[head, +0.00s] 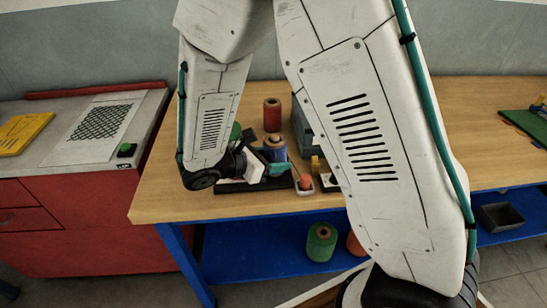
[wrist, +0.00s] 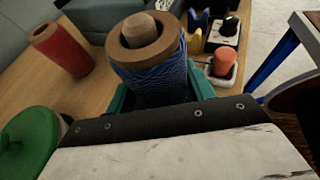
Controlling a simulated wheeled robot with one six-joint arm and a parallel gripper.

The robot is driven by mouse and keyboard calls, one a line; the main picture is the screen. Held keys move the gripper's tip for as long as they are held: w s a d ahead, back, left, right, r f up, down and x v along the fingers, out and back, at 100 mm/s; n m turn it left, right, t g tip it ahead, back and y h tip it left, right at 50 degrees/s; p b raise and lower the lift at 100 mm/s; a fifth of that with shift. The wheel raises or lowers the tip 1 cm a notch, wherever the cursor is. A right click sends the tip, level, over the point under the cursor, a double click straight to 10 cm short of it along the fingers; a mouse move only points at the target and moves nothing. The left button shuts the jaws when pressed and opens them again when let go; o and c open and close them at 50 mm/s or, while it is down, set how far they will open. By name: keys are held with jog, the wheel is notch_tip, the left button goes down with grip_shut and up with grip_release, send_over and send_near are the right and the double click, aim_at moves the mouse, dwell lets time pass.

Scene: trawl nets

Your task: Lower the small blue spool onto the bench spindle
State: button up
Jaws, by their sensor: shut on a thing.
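The small blue spool (head: 275,154) has blue thread and a brown end ring. It also shows in the wrist view (wrist: 155,85), roughly upright. My gripper (head: 279,169) is shut on the spool, with teal jaws on both sides of it in the wrist view (wrist: 160,100). The rounded end of a wooden spindle (wrist: 139,29) stands up through the spool's middle, so the spool is around it. A dark base (head: 240,187) lies on the bench below my gripper. The spool's lower end is hidden, so I cannot tell whether it rests on the base.
A red spool (head: 272,114) stands behind, and a green spool (wrist: 28,142) is close on the left. A grey box (head: 304,122) and a small tray with an orange piece (head: 305,183) stand to the right. The wooden bench (head: 165,195) is clear at its left end.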

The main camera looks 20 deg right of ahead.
jog(key=o, duration=1.1)
jog(key=v, duration=0.7)
jog(key=shift+a+r, duration=0.1)
jog(key=shift+a, duration=0.3)
